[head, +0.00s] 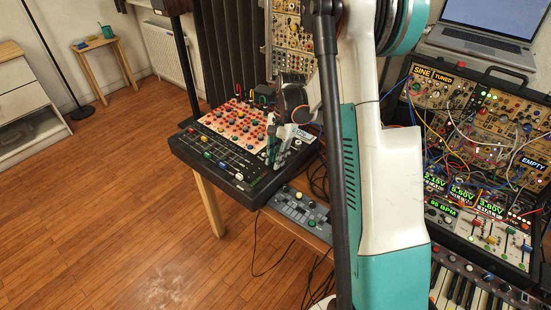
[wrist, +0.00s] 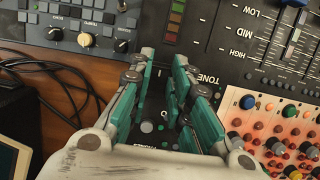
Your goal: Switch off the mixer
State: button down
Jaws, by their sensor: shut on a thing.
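The mixer (head: 215,160) is a black slab with rows of faders and colored caps, lying on a wooden stand left of my arm. Its dark panel (wrist: 225,55) fills much of the wrist view, with labels, faders and a level meter. My gripper (head: 272,153) is at the mixer's right end in the head view. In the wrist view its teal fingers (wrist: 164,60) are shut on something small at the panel. The held part is dark, and I cannot make it out. Round marks and a label show on the panel between the fingers. Any lit power light is unclear.
A cream panel with red knobs (head: 238,120) lies at the mixer's back; it also shows in the wrist view (wrist: 270,125). A small grey device (head: 298,208) and loose cables lie in front. A patched synth case (head: 480,140) and keyboard (head: 460,285) stand right. Floor at left is clear.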

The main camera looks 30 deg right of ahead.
jog(key=c, duration=1.5)
grip_release()
jog(key=shift+r, duration=0.1)
jog(key=v, duration=1.1)
jog(key=shift+w+d+r, duration=0.1)
jog(key=shift+r, duration=0.3)
